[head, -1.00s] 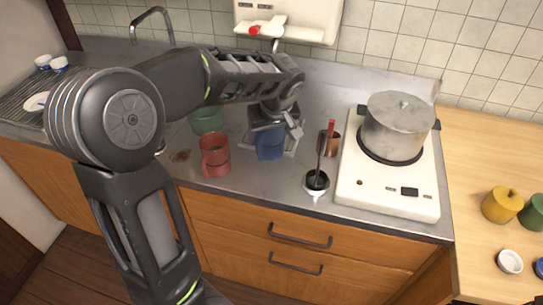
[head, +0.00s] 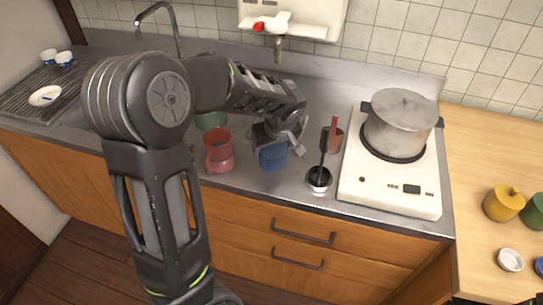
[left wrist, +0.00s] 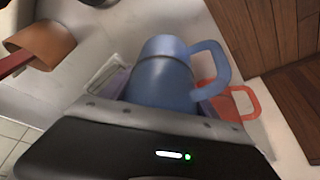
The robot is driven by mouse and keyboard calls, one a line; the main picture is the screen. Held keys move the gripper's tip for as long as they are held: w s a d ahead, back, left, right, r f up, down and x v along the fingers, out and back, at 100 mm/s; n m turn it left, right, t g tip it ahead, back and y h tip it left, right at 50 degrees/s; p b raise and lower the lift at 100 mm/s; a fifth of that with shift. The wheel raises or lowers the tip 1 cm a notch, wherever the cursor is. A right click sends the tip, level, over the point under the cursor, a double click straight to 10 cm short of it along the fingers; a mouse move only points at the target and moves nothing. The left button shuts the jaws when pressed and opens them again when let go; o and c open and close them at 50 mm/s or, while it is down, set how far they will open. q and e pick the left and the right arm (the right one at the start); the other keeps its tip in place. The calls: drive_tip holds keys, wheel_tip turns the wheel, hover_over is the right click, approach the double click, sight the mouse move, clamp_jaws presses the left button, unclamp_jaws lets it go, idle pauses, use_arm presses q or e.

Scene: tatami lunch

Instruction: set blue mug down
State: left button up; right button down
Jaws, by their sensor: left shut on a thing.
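The blue mug (head: 272,158) is at the counter's front part, right of the red mug (head: 219,152). My left gripper (head: 273,142) is over it and shut on it. In the left wrist view the blue mug (left wrist: 160,82) fills the space just beyond the gripper body, its handle pointing right. I cannot tell whether its base touches the counter. The red mug's handle (left wrist: 248,100) shows behind it there.
The stove (head: 388,190) bears a lidded pot (head: 400,125). A green bowl (head: 211,120) is behind the red mug. The counter's front edge is close.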

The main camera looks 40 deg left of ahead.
sight(272, 156)
use_arm(q)
drive_tip(key=shift+f, duration=0.15)
drive_tip(key=shift+f, duration=1.75)
drive_tip(key=shift+f, duration=0.15)
drive_tip(key=o, duration=1.9)
drive_tip(key=shift+o, duration=0.2)
drive_tip(key=shift+r+p, duration=0.3)
drive_tip(key=b+v, duration=0.1)
drive_tip(key=v, duration=1)
drive_tip(key=shift+s+d+r, duration=0.1)
drive_tip(key=shift+d+r, duration=0.05)
drive_tip(key=shift+r, duration=0.2)
